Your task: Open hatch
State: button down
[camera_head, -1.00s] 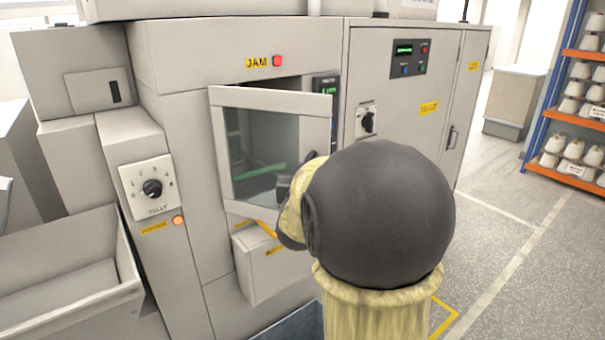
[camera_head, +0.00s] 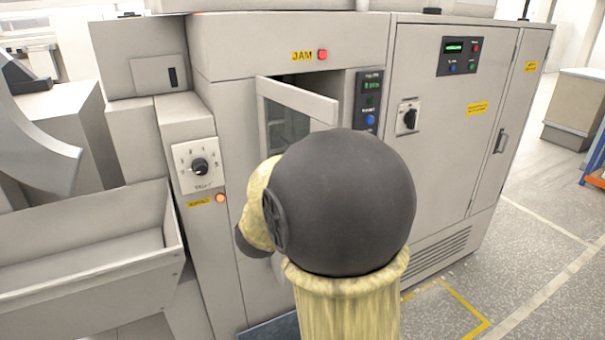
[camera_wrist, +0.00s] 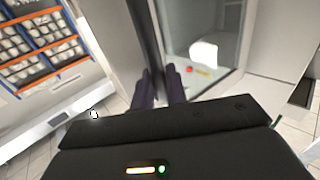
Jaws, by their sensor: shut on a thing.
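The hatch (camera_head: 318,104) is a light grey framed door with a glass pane on the machine front. It stands ajar, its right edge swung out from the opening. My arm covers its lower part and my gripper in the head view. In the wrist view, the two dark fingers of my gripper (camera_wrist: 160,88) are shut on a dark upright bar at the hatch's edge. The hatch's glass pane (camera_wrist: 190,40) is just right of the fingers in that view.
A JAM label with a red button (camera_head: 322,54) is above the hatch. A small control panel (camera_head: 369,100) is right of the opening. A dial box (camera_head: 199,167) and a grey trough (camera_head: 90,250) stand at left. Open floor (camera_head: 540,270) lies at right.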

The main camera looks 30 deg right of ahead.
jog(key=shift+w+a+r, duration=0.1)
jog(key=shift+a+r, duration=0.05)
jog(key=shift+a, duration=0.2)
jog(key=c, duration=1.8)
grip_release()
jog(key=o, duration=0.3)
jog(key=shift+w, duration=0.1)
